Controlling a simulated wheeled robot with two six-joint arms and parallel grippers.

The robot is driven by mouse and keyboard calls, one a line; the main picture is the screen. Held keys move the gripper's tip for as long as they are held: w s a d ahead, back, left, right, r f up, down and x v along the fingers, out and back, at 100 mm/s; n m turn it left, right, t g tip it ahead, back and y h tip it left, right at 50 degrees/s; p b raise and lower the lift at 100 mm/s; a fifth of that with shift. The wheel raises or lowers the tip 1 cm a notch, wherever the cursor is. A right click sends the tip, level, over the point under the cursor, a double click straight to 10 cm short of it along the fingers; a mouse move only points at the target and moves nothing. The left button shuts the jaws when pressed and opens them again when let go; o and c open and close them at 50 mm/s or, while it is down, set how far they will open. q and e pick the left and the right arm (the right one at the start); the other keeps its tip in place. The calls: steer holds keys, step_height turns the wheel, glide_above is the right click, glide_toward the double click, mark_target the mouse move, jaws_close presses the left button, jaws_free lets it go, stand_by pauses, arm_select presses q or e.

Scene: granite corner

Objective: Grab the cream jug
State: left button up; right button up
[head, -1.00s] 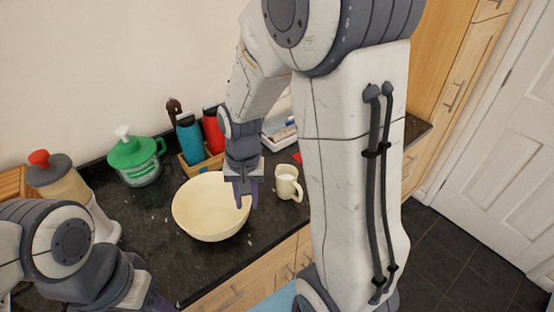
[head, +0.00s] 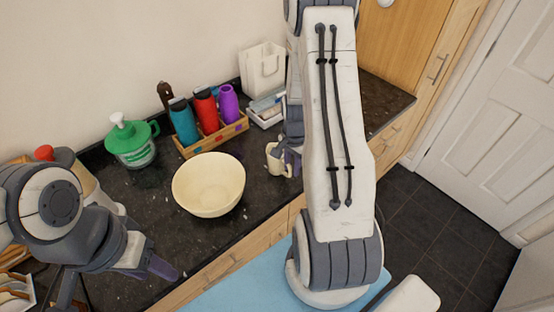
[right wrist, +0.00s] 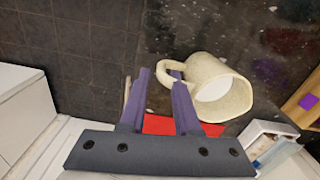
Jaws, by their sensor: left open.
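The cream jug (head: 275,160) stands upright on the dark counter, right of the cream bowl. In the right wrist view the jug (right wrist: 221,92) shows its open mouth, with its handle toward my right gripper (right wrist: 158,76). That gripper's purple fingers are apart, with the outer part of the handle between their tips; one fingertip overlaps the handle's loop. I cannot tell whether they touch it. In the head view my right gripper (head: 291,160) is beside the jug, partly hidden by my arm. My left gripper (head: 160,267) is open and empty over the counter's front edge.
The cream bowl (head: 209,187) is left of the jug. Behind are a wooden caddy (head: 212,137) of colored bottles, a green-lidded container (head: 131,141) and a white box (head: 265,111). A red flat item (right wrist: 165,125) lies near the fingers.

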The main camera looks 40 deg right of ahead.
mark_target(290, 177)
steer(key=f, duration=0.1)
steer(key=f+p, duration=0.1)
steer(key=f, duration=0.2)
steer(key=shift+a+p, duration=0.25)
steer(key=shift+p, duration=0.15)
steer(key=shift+f, duration=0.35)
jaws_close()
stand_by(0.8)
